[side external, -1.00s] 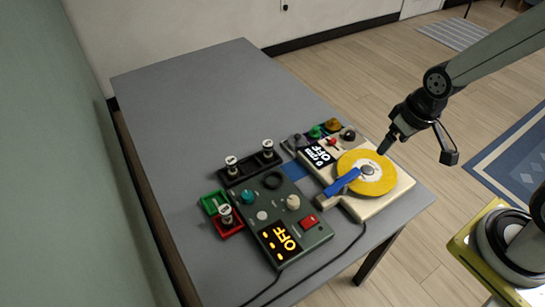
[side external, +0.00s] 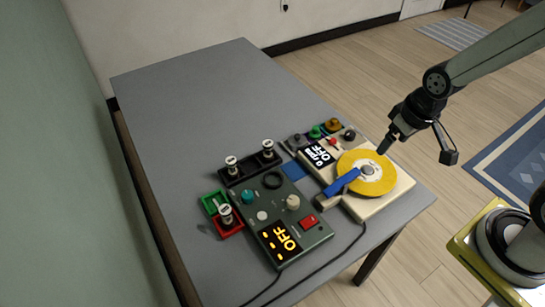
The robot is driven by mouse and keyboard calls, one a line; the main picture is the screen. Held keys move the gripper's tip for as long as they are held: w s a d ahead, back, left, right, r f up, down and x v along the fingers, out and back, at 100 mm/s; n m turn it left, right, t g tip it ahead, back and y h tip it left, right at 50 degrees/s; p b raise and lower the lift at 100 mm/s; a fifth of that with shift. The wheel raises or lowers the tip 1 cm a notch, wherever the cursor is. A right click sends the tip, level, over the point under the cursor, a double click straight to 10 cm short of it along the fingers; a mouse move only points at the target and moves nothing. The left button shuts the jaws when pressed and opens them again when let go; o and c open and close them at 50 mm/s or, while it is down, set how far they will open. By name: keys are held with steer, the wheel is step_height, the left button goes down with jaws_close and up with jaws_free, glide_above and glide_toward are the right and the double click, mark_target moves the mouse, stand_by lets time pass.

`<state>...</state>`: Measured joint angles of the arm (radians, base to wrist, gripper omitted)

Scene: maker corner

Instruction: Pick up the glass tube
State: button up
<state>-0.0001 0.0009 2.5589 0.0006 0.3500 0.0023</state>
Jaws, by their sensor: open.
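Three small upright pieces with pale metallic tops could be glass tubes; they are too small to tell which one is meant. One piece (side external: 232,164) stands at the left of a black holder (side external: 250,168), another (side external: 267,149) at its right. The third (side external: 225,213) stands in a red tray (side external: 232,227). My gripper (side external: 386,144) is open and empty, pointing down above the far right side of the yellow disc, well to the right of all three pieces.
A cream machine (side external: 385,205) carries a yellow disc (side external: 378,182) and blue arm (side external: 342,182). A green tray (side external: 211,200) adjoins the red one. The grey table (side external: 190,110) is clear at the back.

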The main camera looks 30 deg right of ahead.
steer(key=w, duration=0.1)
steer(key=m+y, duration=0.3)
steer(key=m, duration=2.2)
glide_above(269, 143)
steer(key=s+d, duration=0.2)
step_height(269, 143, down, 14)
steer(key=shift+w+a+f, duration=0.1)
steer(key=shift+a, duration=0.05)
steer(key=shift+w+a+f+m, duration=0.15)
steer(key=shift+w+f+m, duration=0.1)
steer(key=shift+m, duration=0.35)
steer(key=shift+x, duration=1.25)
steer(key=shift+x, duration=2.6)
steer(key=shift+w, duration=0.1)
steer(key=shift+c, duration=0.2)
